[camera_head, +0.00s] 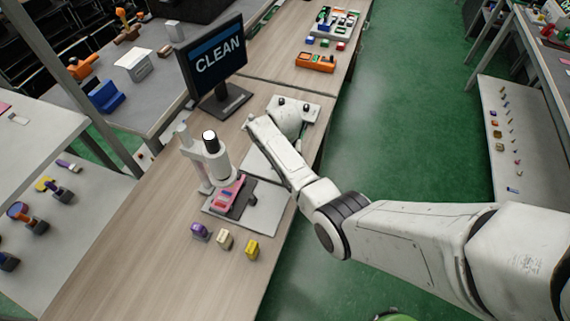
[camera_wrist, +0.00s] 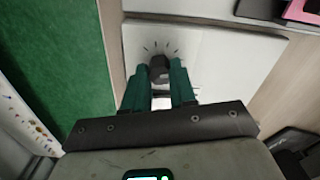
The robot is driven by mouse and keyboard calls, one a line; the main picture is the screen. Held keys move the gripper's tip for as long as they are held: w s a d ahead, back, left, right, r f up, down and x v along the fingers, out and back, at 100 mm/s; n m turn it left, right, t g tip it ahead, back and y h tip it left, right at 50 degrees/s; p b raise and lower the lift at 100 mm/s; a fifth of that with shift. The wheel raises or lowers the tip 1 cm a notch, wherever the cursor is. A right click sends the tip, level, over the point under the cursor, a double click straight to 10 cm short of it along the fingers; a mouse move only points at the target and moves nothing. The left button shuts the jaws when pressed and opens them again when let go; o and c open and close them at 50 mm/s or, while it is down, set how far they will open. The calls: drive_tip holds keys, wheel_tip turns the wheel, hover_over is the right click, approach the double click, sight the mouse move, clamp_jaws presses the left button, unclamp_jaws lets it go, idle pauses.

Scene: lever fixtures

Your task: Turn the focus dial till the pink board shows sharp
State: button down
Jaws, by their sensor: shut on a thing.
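In the wrist view, the focus dial (camera_wrist: 159,66) is a dark knob on a pale panel with short tick marks fanned around its far side. The green fingers of my gripper (camera_wrist: 160,74) are shut on it, one at each side. My arm hides the dial in the head view. The pink board (camera_head: 226,193) lies on the dark stage under a white microscope-like scope (camera_head: 216,158); part of it also shows at the top right corner of the wrist view (camera_wrist: 303,10). I cannot tell how sharp any image of it is.
A monitor (camera_head: 216,58) behind the scope reads "CLEAN" on a dark screen. Purple, beige and yellow blocks (camera_head: 224,240) stand on the wooden bench in front of the scope. An orange box (camera_head: 315,62) sits farther back. Green floor lies open right of the bench.

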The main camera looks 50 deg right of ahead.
drive_tip(key=shift+w, duration=0.1)
drive_tip(key=c, duration=0.9)
unclamp_jaws()
wheel_tip(320, 180, up, 11)
drive_tip(key=shift+f, duration=0.1)
drive_tip(key=s+a+f+n+b, duration=0.1)
drive_tip(key=s+a+n, duration=0.2)
drive_tip(key=s, duration=0.6)
drive_tip(key=s+a+f+n+b, duration=0.1)
drive_tip(key=s+a+f+n, duration=0.1)
drive_tip(key=s+a+n, duration=0.2)
drive_tip(key=s+a+f+n+t+b, duration=0.1)
drive_tip(key=s+a+n+b, duration=0.1)
drive_tip(key=s+a, duration=0.6)
drive_tip(key=shift+s+f+n, duration=0.2)
drive_tip(key=shift+s+n, duration=0.15)
drive_tip(key=shift+s, duration=1.15)
drive_tip(key=shift+s+f+n, duration=0.2)
drive_tip(key=shift+s+n, duration=0.15)
drive_tip(key=shift+s, duration=1.15)
